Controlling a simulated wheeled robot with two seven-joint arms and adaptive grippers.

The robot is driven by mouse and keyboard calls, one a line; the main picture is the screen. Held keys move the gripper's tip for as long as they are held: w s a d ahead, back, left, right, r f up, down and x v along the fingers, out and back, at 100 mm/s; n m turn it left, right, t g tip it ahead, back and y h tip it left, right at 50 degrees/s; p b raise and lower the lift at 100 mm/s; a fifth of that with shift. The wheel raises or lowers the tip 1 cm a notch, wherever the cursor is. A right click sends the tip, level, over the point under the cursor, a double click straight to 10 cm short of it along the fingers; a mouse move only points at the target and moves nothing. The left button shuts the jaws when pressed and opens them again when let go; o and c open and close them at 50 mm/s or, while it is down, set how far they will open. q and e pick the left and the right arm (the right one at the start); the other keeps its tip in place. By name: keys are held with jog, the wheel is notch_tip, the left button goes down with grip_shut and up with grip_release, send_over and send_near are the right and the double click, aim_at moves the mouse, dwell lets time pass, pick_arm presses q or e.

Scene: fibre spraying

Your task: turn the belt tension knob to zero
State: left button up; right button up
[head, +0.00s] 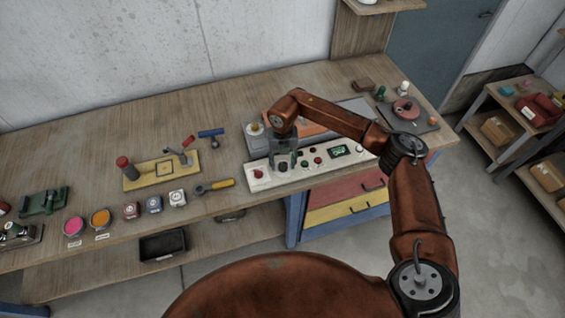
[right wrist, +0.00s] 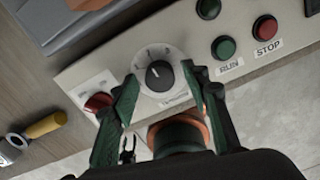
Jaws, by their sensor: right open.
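The belt tension knob (right wrist: 159,75) is a black knob with a pale pointer line on a round white dial in the right wrist view. It sits on the light control panel (head: 325,160), which shows on the workbench in the head view. My right gripper (right wrist: 154,83) is open, with one green finger on each side of the dial. I cannot tell whether the fingers touch it. In the head view the right gripper (head: 283,160) is above the left part of the panel and hides the knob. The label under the dial is partly hidden. My left gripper is not in view.
A red button (right wrist: 98,102) lies close to the left finger. A green RUN button (right wrist: 223,47) and a red STOP button (right wrist: 265,27) lie to the right. A yellow-handled tool (head: 215,186) lies left of the panel on the workbench (head: 90,120).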

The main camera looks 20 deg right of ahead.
jog(key=shift+c, duration=0.5)
jog(key=c, duration=1.1)
jog(key=shift+o, duration=0.2)
jog(key=shift+n, duration=0.3)
jog(key=n+b, duration=0.2)
jog(key=n, duration=0.1)
jog(key=shift+n, duration=0.4)
jog(key=n+b, duration=0.1)
jog(key=n, duration=0.3)
jog(key=shift+n+b, duration=0.3)
jog(key=shift+b, duration=0.05)
jog(key=n+b, duration=0.1)
jog(key=n, duration=0.3)
jog(key=shift+w+b, duration=0.1)
jog(key=shift+b, duration=0.25)
jog(key=shift+r+n+b, duration=0.1)
jog(key=shift+n+b, duration=0.65)
jog(key=shift+n, duration=1.75)
